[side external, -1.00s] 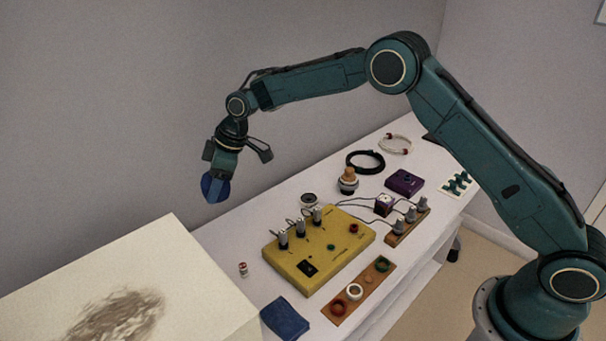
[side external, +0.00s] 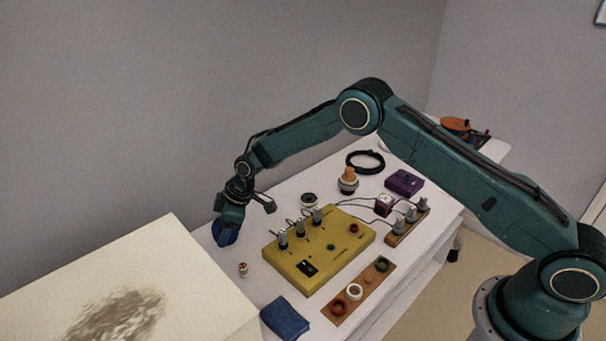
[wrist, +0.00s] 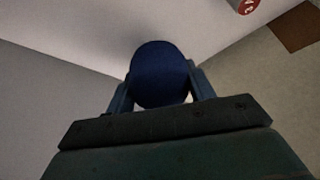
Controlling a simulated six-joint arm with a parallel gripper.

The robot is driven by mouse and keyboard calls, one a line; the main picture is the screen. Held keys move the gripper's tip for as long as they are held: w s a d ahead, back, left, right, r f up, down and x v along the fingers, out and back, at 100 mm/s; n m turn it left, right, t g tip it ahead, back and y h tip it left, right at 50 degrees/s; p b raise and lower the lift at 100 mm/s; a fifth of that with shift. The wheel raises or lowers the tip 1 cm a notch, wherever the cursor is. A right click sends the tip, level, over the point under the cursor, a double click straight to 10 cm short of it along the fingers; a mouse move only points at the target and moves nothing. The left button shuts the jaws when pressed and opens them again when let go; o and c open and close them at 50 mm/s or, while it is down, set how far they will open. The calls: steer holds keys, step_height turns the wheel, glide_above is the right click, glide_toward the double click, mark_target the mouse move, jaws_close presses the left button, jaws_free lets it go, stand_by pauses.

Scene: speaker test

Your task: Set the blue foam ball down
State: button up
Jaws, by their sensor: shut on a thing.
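The blue foam ball (side external: 222,236) is between the fingers of my gripper (side external: 228,228) in the side view, low over the back left part of the white table (side external: 215,262). In the wrist view the dark blue ball (wrist: 160,75) sits between my two gripper fingers (wrist: 160,90), which are shut on it from both sides. The fingers partly hide the ball in the side view. I cannot tell whether the ball touches the table top.
A small red and white item (side external: 243,268) is just right of the ball. A yellow panel (side external: 320,255) with several knobs and cables stands further right. A pale box (side external: 120,270) with a brown smudge is at the left. A blue cloth (side external: 285,318) lies in front.

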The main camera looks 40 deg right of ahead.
mark_target(223, 250)
steer(key=shift+f, duration=2.1)
steer(key=shift+f, duration=0.15)
steer(key=o, duration=0.9)
steer(key=shift+o, duration=0.2)
steer(key=v, duration=1.2)
